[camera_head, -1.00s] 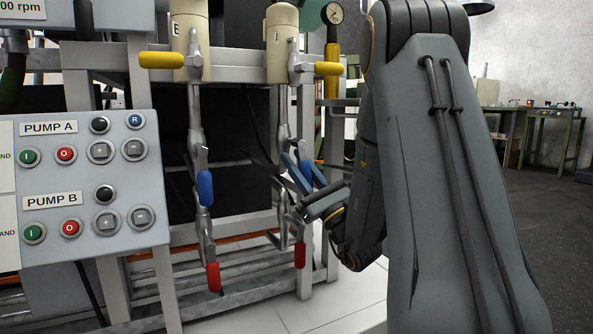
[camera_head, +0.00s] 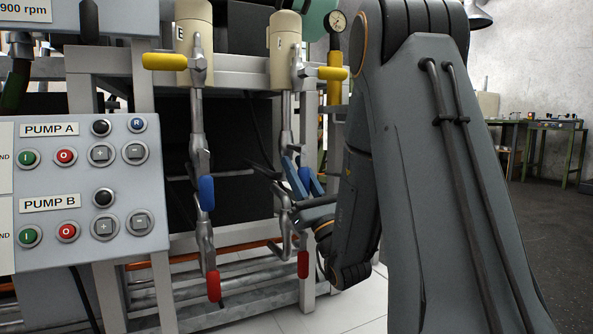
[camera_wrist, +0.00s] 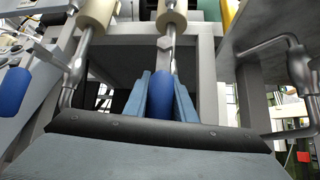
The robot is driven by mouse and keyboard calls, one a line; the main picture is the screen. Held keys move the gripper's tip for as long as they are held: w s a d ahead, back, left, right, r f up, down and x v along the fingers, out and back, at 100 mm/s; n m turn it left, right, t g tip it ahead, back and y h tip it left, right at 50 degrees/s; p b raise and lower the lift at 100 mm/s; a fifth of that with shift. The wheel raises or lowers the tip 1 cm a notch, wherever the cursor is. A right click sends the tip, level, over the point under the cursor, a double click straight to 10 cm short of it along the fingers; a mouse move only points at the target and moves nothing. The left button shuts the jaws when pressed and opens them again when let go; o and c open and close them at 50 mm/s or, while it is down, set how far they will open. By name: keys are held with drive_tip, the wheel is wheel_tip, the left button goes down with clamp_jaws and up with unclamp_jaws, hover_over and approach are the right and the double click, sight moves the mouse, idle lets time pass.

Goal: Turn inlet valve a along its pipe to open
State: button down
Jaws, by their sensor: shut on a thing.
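Two vertical metal pipes carry yellow, blue and red valve handles. My gripper (camera_head: 303,180) is at the right pipe (camera_head: 287,115), shut on its blue valve handle (camera_wrist: 163,98). In the wrist view, the handle sits between my two blue-grey fingers (camera_wrist: 164,100). It points roughly along the pipe there; its exact angle is hard to tell. In the head view my fingers largely cover it. The left pipe's blue handle (camera_head: 207,193) hangs down along its pipe.
Yellow handles (camera_head: 164,62) stick out sideways above, and red handles (camera_head: 303,264) hang below. The control panel (camera_head: 85,190) for pumps A and B stands at the left. Grey frame posts (camera_head: 147,100) surround the pipes. Open floor lies at the right.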

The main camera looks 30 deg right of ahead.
drive_tip(key=shift+r+y, duration=0.1)
drive_tip(key=shift+y, duration=0.2)
drive_tip(key=c, duration=1.5)
unclamp_jaws()
drive_tip(key=shift+a, duration=0.15)
